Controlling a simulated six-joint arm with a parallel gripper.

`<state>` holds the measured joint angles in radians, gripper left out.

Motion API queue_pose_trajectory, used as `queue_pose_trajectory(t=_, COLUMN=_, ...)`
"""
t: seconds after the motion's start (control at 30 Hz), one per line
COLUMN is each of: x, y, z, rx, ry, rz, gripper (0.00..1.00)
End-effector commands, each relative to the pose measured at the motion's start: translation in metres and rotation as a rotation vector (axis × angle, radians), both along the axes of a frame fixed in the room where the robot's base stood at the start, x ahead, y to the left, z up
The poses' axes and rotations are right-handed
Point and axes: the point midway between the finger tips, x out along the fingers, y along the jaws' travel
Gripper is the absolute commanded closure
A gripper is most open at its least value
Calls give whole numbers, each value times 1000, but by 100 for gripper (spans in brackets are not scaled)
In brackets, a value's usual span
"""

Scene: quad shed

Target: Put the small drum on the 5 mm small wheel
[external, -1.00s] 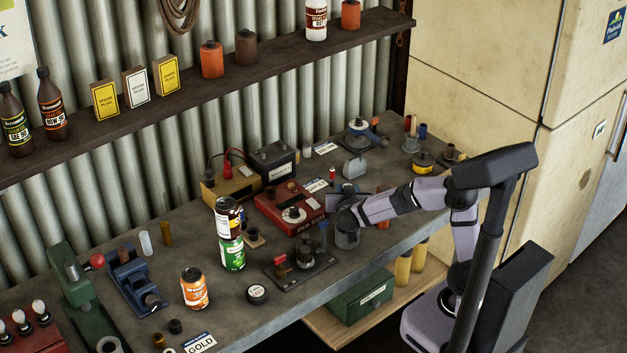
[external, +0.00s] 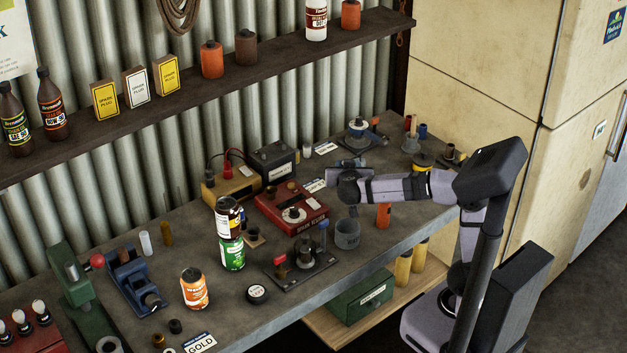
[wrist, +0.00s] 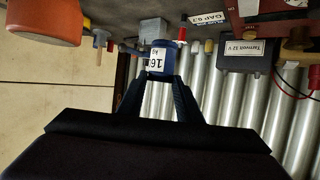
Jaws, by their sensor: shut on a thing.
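A small blue drum (wrist: 176,46) with a white label shows between my fingertips in the wrist view. My gripper (wrist: 160,68) is shut on it; the label reads "16 kg" upside down. In the external view my gripper (external: 350,168) is over the back right of the bench, and my wrist hides most of what it holds. A grey block (wrist: 151,31) shows just beyond the drum in the wrist view. I cannot make out which thing is the 5 mm small wheel. A machine with a round grey disc (external: 358,127) stands at the back of the bench.
A red spark tester (external: 283,200) and a black battery (external: 273,162) stand left of my gripper. A grey cup (external: 347,236) and an orange container (external: 384,215) stand nearer the front edge. Stacked cans (external: 232,252) stand farther left. The corrugated wall (wrist: 230,115) lies behind the bench.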

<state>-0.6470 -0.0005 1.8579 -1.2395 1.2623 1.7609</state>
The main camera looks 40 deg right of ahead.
Motion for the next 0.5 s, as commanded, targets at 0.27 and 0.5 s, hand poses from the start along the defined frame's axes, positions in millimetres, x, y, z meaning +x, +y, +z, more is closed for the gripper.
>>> queue_pose_trajectory(t=0.27, x=-8, y=69, z=22, rx=-4, ry=2, rz=148, gripper=92)
queue_pose_trajectory(t=0.5, x=-37, y=177, z=22, rx=-6, ry=4, rz=370, gripper=92)
